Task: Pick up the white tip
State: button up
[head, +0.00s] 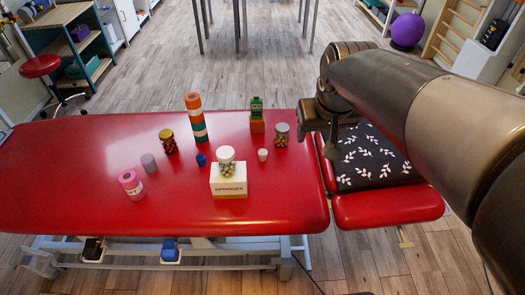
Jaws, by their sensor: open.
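The white tip (262,155) is a small pale cup-like piece standing on the red treatment table (90,170), right of the middle. It is just right of a white box and in front of a jar. My gripper (331,148) is at the table's right part, above the gap by the headrest, right of the white tip and apart from it. Its jaws are open, and nothing shows between them. The arm partly hides the fingers.
A box labelled sponges (229,187) bears a white-lidded jar (226,160). Nearby stand a grey-lidded jar (282,134), a green bottle on a block (257,108), a blue tip (201,159), a grey tip (149,162), a tall striped stack (195,115) and a pink roll (131,185).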

jog(key=w+a+f+n+g, duration=0.1)
jog(key=w+a+f, duration=0.15)
jog(key=w, duration=0.75)
jog(key=n+g, duration=0.2)
jog(key=g, duration=0.1)
send_over(263, 152)
jog(key=f, duration=2.4)
jog(key=shift+w+d+f, duration=0.15)
jog(key=shift+d, duration=0.25)
notch_tip(263, 152, down, 5)
jog(key=shift+f, duration=0.15)
jog(key=f, duration=0.3)
jog(key=a+f, duration=0.1)
jog(key=f, duration=0.1)
jog(key=shift+f, duration=0.1)
jog(key=c, duration=1)
